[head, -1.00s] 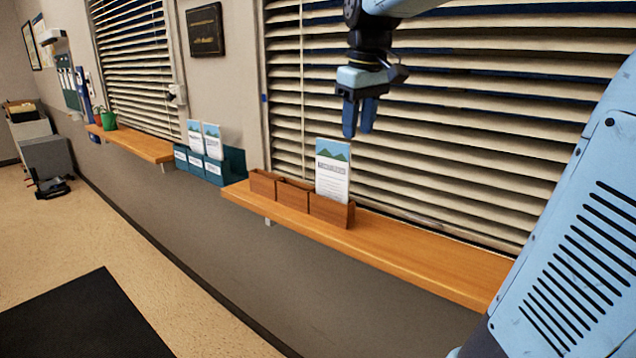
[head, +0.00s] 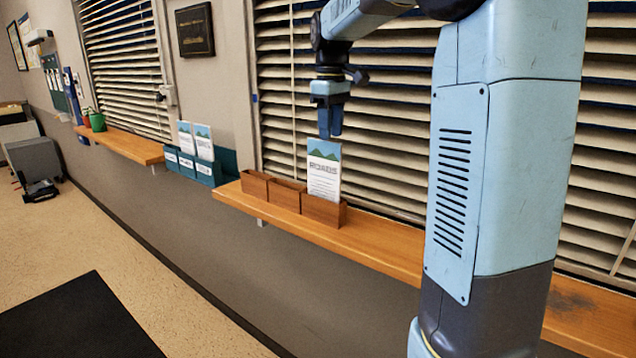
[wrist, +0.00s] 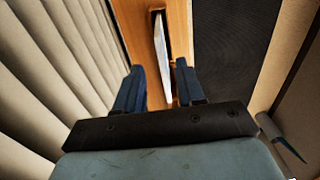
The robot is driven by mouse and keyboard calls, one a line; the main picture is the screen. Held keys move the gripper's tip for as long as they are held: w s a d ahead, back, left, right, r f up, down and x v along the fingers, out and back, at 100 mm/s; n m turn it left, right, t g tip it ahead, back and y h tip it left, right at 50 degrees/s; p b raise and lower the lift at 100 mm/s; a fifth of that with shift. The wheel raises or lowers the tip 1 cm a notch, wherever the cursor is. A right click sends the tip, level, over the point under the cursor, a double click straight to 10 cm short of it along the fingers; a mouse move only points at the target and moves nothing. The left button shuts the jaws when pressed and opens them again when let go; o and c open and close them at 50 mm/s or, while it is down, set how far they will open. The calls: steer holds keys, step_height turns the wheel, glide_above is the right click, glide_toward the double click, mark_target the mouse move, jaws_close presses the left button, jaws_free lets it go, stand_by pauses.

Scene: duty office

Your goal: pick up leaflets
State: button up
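White leaflets (head: 324,176) with a green and blue hill picture stand upright in the right compartment of a wooden three-part holder (head: 287,195). The other two compartments show no leaflets. My gripper (head: 330,136) points down just above the leaflets' top edge. In the wrist view my gripper (wrist: 160,82) is open, with a dark finger on each side. The leaflets' thin edge (wrist: 161,48) shows between and beyond the fingers, not gripped. Two more leaflet stacks (head: 194,141) stand in a teal holder (head: 205,171) on the wall to the left.
The wooden holder stands on a wooden sill (head: 375,244) below window blinds (head: 390,130), close behind my gripper. My arm hides part of the sill. Another sill (head: 130,146) with a green pot (head: 97,122) lies farther left. A dark mat (head: 75,320) lies on the floor.

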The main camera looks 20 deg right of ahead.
mark_target(327, 157)
steer(key=shift+w+a+f, duration=0.1)
steer(key=shift+a+f, duration=0.05)
steer(key=shift+f, duration=1.8)
steer(key=shift+a+f, duration=0.15)
steer(key=shift+f, duration=1.75)
steer(key=shift+c, duration=0.4)
jaws_close()
